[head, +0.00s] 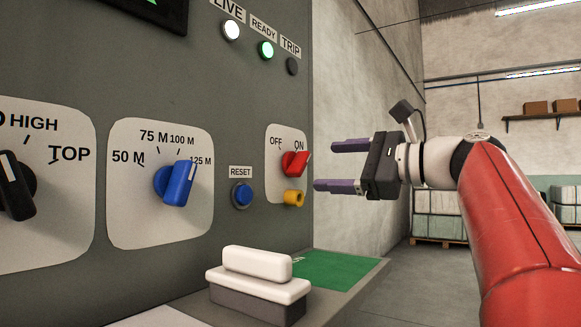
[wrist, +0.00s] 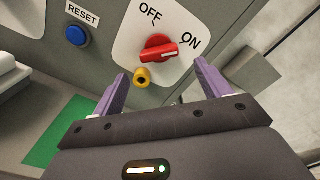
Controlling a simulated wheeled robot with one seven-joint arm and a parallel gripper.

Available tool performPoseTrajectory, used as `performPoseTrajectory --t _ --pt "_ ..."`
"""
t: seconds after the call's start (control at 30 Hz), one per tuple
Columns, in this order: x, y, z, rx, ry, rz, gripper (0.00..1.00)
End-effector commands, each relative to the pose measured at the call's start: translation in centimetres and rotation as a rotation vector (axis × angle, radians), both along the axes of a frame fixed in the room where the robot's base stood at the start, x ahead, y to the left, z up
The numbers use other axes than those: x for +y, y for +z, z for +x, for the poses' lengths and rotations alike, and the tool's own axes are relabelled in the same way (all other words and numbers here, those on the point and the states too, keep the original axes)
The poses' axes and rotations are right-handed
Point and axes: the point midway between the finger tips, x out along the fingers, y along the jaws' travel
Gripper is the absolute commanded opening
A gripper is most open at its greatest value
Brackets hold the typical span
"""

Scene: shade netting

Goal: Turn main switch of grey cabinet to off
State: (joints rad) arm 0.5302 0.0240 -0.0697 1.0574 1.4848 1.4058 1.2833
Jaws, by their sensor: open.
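The grey cabinet (head: 235,95) fills the left of the head view. Its main switch is a red knob (head: 295,163) on a white plate marked OFF and ON; the knob also shows in the wrist view (wrist: 158,49), its white mark turned towards ON. A yellow cylindrical part (head: 293,198) sits just below the knob, and shows in the wrist view (wrist: 142,77). My gripper (head: 325,166) is open and empty, to the right of the knob and apart from it. In the wrist view its purple fingertips (wrist: 160,72) stand either side, short of the knob.
A blue RESET button (head: 242,194) is left of the switch. A blue selector knob (head: 176,184) and a black one (head: 15,187) are further left. Below, a ledge carries a green mat (head: 335,269) and a white-topped block (head: 258,285). LIVE and READY lamps are lit.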

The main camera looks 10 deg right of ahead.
Motion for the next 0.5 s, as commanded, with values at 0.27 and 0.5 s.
performPoseTrajectory --t 0.27,0.5 --pt "3.3 0.0 3.1 0.0 0.005 0.0 0.76" --pt "4.8 0.0 4.7 0.0 0.001 -0.002 0.76"
